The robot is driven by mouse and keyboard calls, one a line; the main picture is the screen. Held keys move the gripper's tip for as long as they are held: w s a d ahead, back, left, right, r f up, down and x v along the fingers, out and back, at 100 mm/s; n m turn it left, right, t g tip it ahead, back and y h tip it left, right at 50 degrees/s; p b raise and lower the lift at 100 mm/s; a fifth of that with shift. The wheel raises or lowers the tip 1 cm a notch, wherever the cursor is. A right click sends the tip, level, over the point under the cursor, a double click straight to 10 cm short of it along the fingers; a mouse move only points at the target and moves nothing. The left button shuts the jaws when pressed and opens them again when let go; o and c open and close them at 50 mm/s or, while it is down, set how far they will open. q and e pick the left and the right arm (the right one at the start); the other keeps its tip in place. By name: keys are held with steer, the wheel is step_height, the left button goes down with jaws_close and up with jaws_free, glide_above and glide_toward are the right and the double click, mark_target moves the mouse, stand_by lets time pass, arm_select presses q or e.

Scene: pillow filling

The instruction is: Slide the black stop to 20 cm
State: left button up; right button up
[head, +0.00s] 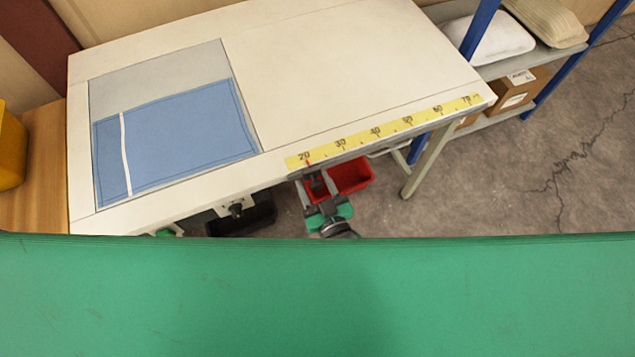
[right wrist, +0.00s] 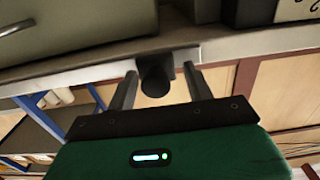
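The yellow scale (head: 390,131) runs along the table's front edge, with numbers rising from 20 at its left end. A small red mark (head: 308,163) shows at the scale's edge, close to the 20. My right gripper (head: 316,184) is below the table edge under that mark. In the right wrist view, a black round knob (right wrist: 155,76), which appears to belong to the stop, sits under the rail between the fingers of my right gripper (right wrist: 162,80). The fingers are apart, with a gap at least on the right side. My left gripper does not show clearly.
A blue cloth (head: 185,135) with a white strip lies on the table's left part. A red bin (head: 350,175) is on the floor behind my right gripper. A table leg (head: 428,160) and a shelf with pillows (head: 490,40) stand to the right.

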steer(key=shift+s+f, duration=0.1)
steer(key=shift+s, duration=0.05)
stand_by(0.3)
steer(key=shift+s+d, duration=0.1)
steer(key=shift+s, duration=0.1)
steer(key=b+v, duration=0.3)
steer(key=v, duration=1)
